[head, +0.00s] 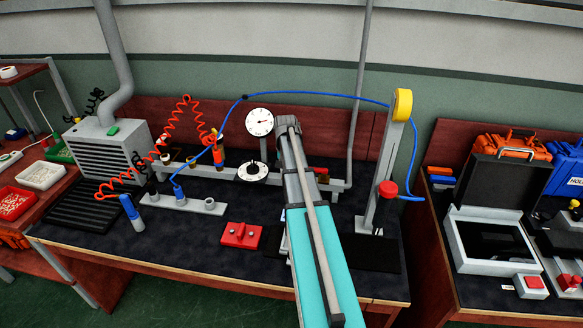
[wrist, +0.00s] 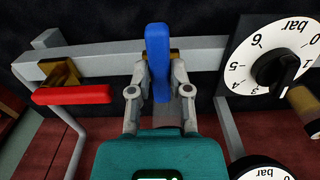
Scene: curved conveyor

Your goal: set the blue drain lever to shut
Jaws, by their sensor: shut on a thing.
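The blue drain lever (wrist: 157,45) shows in the wrist view, standing lengthwise up the picture and crossing the grey pipe (wrist: 95,60) roughly at right angles. A brass fitting shows partly behind it. My gripper (wrist: 160,75) is shut on the blue lever, one finger on each side. Its lower part is partly hidden between the fingers. In the head view my arm hides the lever and the gripper's fingers.
In the wrist view, a red lever (wrist: 72,95) lies along the pipe on the left. A white bar dial with a black knob (wrist: 275,65) is close on the right. In the head view, a round gauge (head: 260,121) and a post with a red button (head: 387,189) flank my arm.

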